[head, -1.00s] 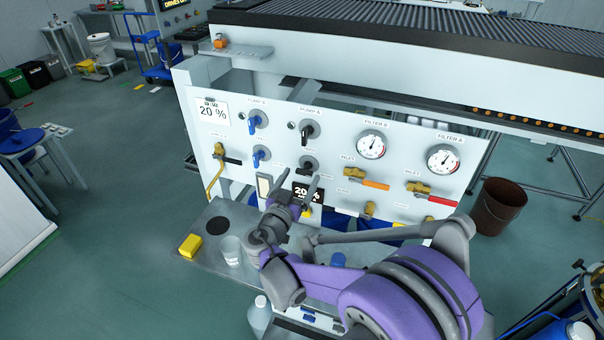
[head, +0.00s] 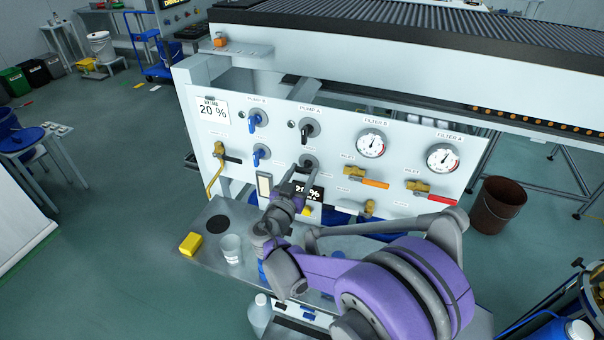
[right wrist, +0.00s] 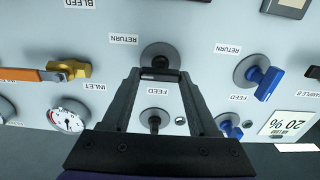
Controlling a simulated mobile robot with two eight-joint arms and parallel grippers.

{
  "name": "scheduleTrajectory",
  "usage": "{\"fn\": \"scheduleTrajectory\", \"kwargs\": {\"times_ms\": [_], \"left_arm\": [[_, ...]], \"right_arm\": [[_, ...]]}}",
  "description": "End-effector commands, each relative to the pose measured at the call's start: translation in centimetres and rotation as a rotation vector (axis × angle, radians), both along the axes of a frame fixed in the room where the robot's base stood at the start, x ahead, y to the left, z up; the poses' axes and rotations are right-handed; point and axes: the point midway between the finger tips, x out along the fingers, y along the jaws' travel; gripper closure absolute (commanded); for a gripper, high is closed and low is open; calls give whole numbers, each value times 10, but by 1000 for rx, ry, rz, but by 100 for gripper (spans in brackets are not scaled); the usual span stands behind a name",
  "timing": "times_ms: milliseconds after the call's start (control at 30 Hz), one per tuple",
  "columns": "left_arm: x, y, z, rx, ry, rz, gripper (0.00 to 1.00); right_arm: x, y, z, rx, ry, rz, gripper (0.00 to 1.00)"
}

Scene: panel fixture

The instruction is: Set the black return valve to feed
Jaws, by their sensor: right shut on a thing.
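The black return valve (head: 309,159) is the lower of two black valves on the white panel, below the pump A valve. In the right wrist view, which is upside down, its round base (right wrist: 160,54) shows beyond my fingertips, between a RETURN label (right wrist: 123,39) and a FEED label (right wrist: 157,91). My right gripper (head: 301,170) reaches up to it from below. In the right wrist view the gripper (right wrist: 160,75) is shut on the valve's dark handle, with a finger on each side. The fingers partly hide the handle, so its exact direction is unclear. My left gripper is out of view.
Another black valve (head: 309,130) sits just above, with blue valves (head: 257,121) to the left. Gauges (head: 371,143) and brass valves with orange and red levers (head: 375,183) are to the right. A yellow block (head: 190,244) and a clear cup (head: 231,249) stand on the shelf below.

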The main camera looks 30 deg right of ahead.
Motion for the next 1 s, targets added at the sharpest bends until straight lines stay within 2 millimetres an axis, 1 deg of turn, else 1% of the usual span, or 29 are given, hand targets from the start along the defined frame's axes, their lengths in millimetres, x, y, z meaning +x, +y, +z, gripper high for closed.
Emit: {"fn": "scheduleTrajectory", "kwargs": {"times_ms": [267,467,1000], "left_arm": [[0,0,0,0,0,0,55],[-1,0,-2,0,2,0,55],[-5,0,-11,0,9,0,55]], "right_arm": [[0,0,0,-23,27,0,96],[0,1,-1,-90,106,0,96],[2,2,-2,-410,481,1,96]]}}
